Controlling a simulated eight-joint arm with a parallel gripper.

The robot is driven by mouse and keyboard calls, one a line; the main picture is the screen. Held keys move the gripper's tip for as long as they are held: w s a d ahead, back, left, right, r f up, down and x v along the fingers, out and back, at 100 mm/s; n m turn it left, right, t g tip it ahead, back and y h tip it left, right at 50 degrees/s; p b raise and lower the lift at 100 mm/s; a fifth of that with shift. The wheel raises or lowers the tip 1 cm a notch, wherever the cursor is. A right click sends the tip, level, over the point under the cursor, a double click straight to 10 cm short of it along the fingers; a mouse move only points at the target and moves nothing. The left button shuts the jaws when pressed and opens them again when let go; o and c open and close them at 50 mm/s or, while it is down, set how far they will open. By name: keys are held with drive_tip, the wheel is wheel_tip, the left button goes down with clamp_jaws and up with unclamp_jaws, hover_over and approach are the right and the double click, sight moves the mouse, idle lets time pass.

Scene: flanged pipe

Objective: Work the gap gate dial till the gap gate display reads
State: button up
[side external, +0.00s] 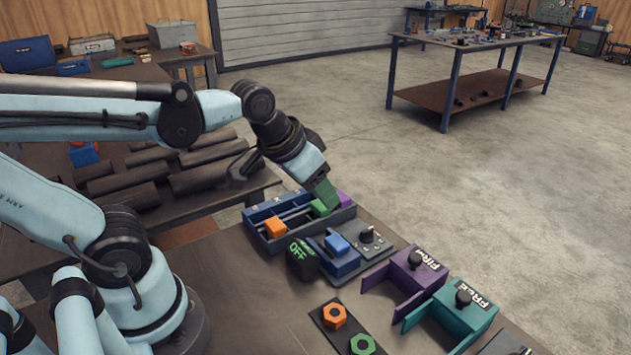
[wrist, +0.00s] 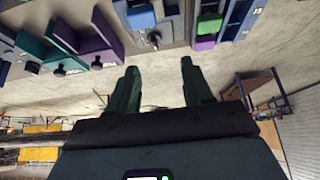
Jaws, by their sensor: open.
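A black dial knob (side external: 367,233) stands on a grey plate beside a small blue gate holding a blue block (side external: 337,244); I take it as the gap gate dial. The knob also shows in the wrist view (wrist: 154,39), beyond my fingertips. A black display box (side external: 302,260) reads OFF in green; whether it is the gap gate display I cannot tell. My gripper (side external: 325,196) has green fingers and is above the blue tray, left of and behind the dial. In the wrist view my gripper (wrist: 157,66) is open, with nothing between its fingers.
Purple (side external: 405,272) and teal (side external: 460,310) fixtures with black knobs stand right of the dial. Orange (side external: 335,315) and green nuts lie in front.

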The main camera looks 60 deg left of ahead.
drive_tip(key=w+g, duration=0.1)
drive_tip(key=w, duration=0.1)
drive_tip(key=w+r+g, duration=0.1)
drive_tip(key=w, duration=0.1)
drive_tip(key=w+g, duration=0.1)
drive_tip(key=shift+w+d+r, duration=0.3)
drive_tip(key=shift+w+d, duration=0.1)
drive_tip(key=shift+c, duration=0.8)
drive_tip(key=g, duration=0.3)
hover_over(368, 229)
drive_tip(key=f, duration=0.2)
wheel_tip(368, 229, down, 12)
drive_tip(key=shift+f, duration=0.1)
clamp_jaws()
